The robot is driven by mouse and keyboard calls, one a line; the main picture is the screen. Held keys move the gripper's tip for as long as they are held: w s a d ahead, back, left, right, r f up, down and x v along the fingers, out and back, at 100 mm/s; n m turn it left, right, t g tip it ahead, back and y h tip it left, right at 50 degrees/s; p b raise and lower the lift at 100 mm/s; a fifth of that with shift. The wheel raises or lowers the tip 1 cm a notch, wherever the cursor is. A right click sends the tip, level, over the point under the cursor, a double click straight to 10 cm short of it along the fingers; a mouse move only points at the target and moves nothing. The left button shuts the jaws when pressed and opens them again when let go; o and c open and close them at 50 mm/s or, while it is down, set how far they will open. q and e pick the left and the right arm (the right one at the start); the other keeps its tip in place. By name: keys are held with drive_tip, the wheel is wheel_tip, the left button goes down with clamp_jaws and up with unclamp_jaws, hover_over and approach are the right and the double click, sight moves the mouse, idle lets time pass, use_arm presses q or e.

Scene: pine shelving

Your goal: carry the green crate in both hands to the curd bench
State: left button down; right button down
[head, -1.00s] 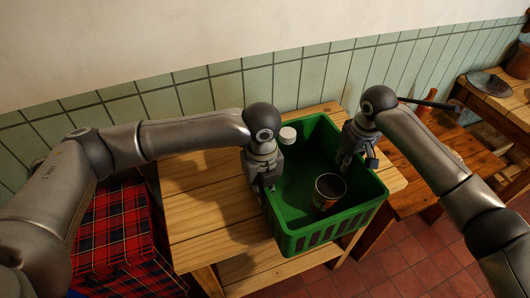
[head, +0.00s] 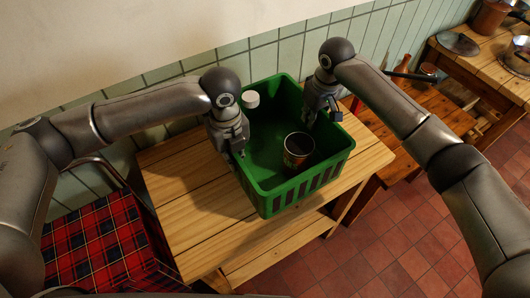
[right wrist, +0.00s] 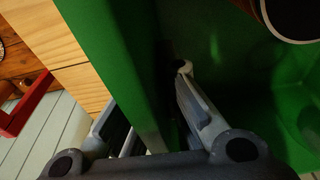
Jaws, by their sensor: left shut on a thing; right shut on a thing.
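The green crate (head: 263,204) is over the pine table (head: 182,205) in the head view and looks level and seated on its top. My left gripper (head: 240,152) is shut on the crate's left wall. My right gripper (head: 321,114) is shut on its right wall. In the right wrist view, the fingers of my right gripper (right wrist: 148,100) straddle the crate's green wall (right wrist: 112,60). A dark tin (head: 298,151) with a coloured label stands inside the crate. A small white-topped item (head: 250,99) is in its back left corner. My grippers hide parts of the rim.
A tartan-covered thing (head: 100,240) stands left of the pine table. A darker, lower wooden bench (head: 405,105) holds a pan and a bottle at the right. Pots stand on a further table (head: 480,70). A tiled wall is behind; red floor is free at front right.

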sight(235, 175)
use_arm(q)
drive_tip(key=shift+a+f, duration=0.1)
drive_tip(key=shift+f, duration=0.05)
use_arm(e)
drive_tip(key=shift+w+d, duration=0.15)
drive_tip(key=shift+w, duration=0.05)
use_arm(q)
drive_tip(key=shift+f, duration=0.15)
use_arm(e)
drive_tip(key=shift+f, duration=0.15)
